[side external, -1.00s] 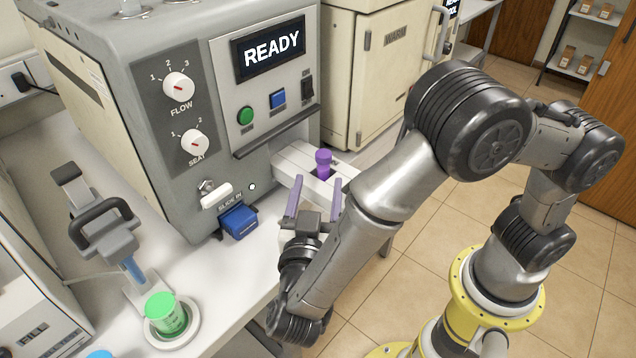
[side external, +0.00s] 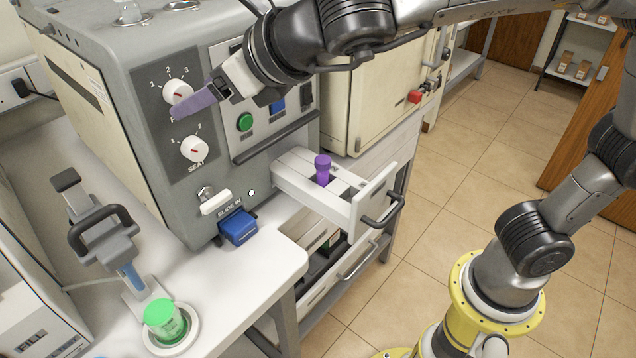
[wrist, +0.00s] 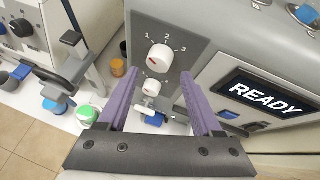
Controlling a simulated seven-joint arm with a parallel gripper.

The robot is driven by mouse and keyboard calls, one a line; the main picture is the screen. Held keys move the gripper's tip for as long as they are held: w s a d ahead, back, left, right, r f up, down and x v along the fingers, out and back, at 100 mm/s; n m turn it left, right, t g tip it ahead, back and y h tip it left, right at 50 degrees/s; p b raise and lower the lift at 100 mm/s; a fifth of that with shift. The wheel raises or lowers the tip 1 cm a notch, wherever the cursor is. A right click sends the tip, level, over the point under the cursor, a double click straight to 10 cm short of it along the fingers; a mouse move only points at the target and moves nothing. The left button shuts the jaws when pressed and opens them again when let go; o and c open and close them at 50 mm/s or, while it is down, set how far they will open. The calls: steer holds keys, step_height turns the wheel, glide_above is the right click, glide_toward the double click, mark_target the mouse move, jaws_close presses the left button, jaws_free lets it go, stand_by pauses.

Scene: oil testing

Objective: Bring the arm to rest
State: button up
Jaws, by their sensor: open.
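My gripper (side external: 190,104) is raised in front of the grey machine's panel, level with the FLOW knob (side external: 178,92) in the side view. In the wrist view its two purple fingers (wrist: 162,103) stand wide apart with nothing between them. The FLOW knob also shows beyond the fingers in the wrist view (wrist: 160,57). The fingers look close to the panel; whether they touch it I cannot tell. My arm reaches across the top of the side view and hides most of the machine's display. The display reads READY (wrist: 265,92) in the wrist view.
A white drawer (side external: 365,205) stands pulled out, with a purple-capped vial (side external: 322,168) in it. A SEAT knob (side external: 194,149), green button (side external: 245,121) and blue SLIDE IN block (side external: 238,227) are on the machine. A green-lidded jar (side external: 165,322) sits on the bench's front left. Open floor lies right.

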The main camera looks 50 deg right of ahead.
steer(key=s+d+r+n+t+y, duration=0.1)
steer(key=d+r+n+t+y, duration=0.4)
steer(key=r+n, duration=0.5)
steer(key=s+d+f+n+g+h, duration=0.7)
steer(key=s+d+f+n+g, duration=0.3)
steer(key=s+d+f+n, duration=1)
step_height(320, 180, down, 3)
steer(key=shift+s+f+n+g, duration=0.15)
steer(key=shift+s+n+g, duration=0.25)
steer(key=shift+s+n, duration=0.7)
steer(key=shift+w, duration=0.1)
